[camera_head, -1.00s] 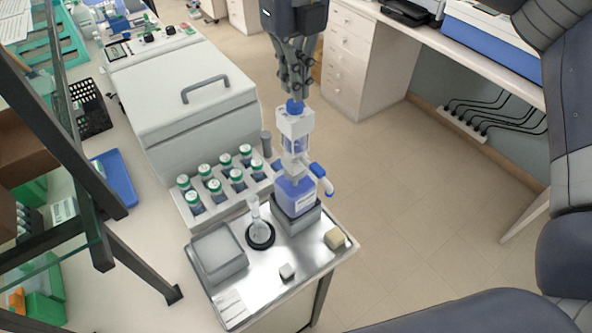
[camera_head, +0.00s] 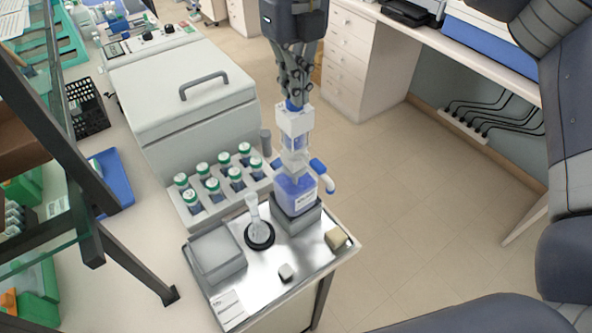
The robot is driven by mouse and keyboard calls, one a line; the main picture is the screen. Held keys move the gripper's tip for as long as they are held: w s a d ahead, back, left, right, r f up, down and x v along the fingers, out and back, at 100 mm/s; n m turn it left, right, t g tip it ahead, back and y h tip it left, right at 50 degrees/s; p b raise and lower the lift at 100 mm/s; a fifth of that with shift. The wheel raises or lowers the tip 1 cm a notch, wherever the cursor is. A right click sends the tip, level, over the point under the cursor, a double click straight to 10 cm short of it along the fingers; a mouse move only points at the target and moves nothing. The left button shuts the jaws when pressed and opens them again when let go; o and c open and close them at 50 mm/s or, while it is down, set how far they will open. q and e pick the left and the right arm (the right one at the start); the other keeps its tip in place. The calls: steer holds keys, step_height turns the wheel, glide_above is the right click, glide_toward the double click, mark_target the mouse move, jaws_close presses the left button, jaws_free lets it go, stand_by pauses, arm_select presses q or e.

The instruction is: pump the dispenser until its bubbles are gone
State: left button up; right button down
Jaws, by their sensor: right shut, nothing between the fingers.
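The dispenser (camera_head: 296,194) stands upright on a grey block on the metal tray. It has a blue-tinted bottle, a white pump body (camera_head: 295,123) with a clear section, and a blue-tipped spout (camera_head: 322,175) at its right. Bubbles are too small to tell. My right gripper (camera_head: 294,98) points down from above with its fingers shut and empty, at the blue cap on top of the pump. It seems to touch the cap, whose top is partly hidden by the fingers. My left gripper is not in view.
The metal tray (camera_head: 262,303) also holds a glass flask (camera_head: 255,220) on a black ring, a grey box (camera_head: 216,254) and small blocks. A rack of several green-capped bottles (camera_head: 214,186) and a large white machine (camera_head: 182,95) stand behind. Open floor lies right.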

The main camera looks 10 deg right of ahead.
steer(key=shift+f+b, duration=1)
steer(key=shift+f, duration=0.45)
steer(key=shift+s+f, duration=0.1)
steer(key=shift+f, duration=0.05)
stand_by(0.4)
steer(key=shift+r+p, duration=1.45)
steer(key=shift+r, duration=1.35)
steer(key=shift+f, duration=0.2)
steer(key=shift+f+b, duration=2.1)
steer(key=shift+f, duration=0.5)
